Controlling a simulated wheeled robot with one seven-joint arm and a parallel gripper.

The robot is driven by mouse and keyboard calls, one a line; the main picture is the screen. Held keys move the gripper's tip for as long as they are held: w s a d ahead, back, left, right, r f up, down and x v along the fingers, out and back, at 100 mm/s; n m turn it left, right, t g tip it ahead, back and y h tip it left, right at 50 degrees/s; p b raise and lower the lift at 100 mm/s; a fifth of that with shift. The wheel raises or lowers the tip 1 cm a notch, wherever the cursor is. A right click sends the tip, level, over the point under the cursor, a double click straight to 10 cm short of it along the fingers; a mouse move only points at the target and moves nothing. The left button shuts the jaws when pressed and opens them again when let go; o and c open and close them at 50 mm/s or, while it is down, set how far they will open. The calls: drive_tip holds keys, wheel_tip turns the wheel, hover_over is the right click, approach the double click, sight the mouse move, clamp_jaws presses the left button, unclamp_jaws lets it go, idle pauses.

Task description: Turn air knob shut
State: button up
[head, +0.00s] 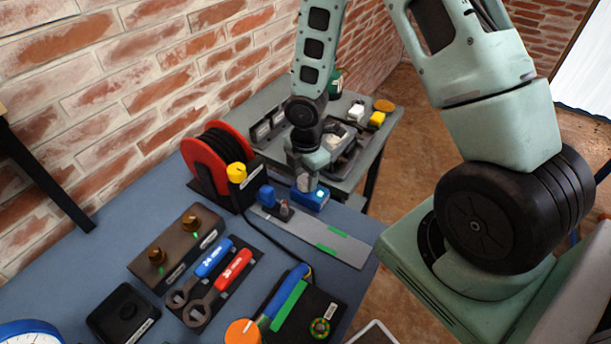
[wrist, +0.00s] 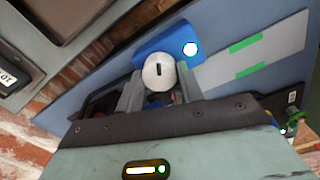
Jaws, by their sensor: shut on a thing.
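A round light-grey knob (wrist: 159,72) with a short black mark sits in front of a blue box (wrist: 187,36) in the wrist view. The mark stands about upright in that picture. The box has a bright white round spot. My gripper (wrist: 160,86) has one finger on each side of the knob and is shut on it. In the head view my gripper (head: 305,182) points down at the blue box (head: 311,199), at the far right edge of the blue bench. The knob is mostly hidden there by the fingers. No label naming the knob can be read.
A grey plate (head: 335,240) with green marks lies beside the box. A red hose reel (head: 205,158), a brown block (head: 178,249) with two brass knobs and two wrenches (head: 212,275) stand left. An orange knob (head: 242,332) is at the front. A grey side table (head: 385,140) stands behind.

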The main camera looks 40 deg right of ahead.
sight(304, 180)
drive_tip(key=m, duration=0.6)
drive_tip(key=shift+b, duration=0.3)
drive_tip(key=m, duration=0.6)
drive_tip(key=shift+m, duration=0.3)
drive_tip(key=o, duration=1)
drive_tip(key=shift+r, duration=0.1)
wheel_tip(304, 180, up, 17)
drive_tip(key=shift+a+r+b, duration=0.15)
drive_tip(key=shift+b, duration=0.25)
drive_tip(key=shift+s+a, duration=0.1)
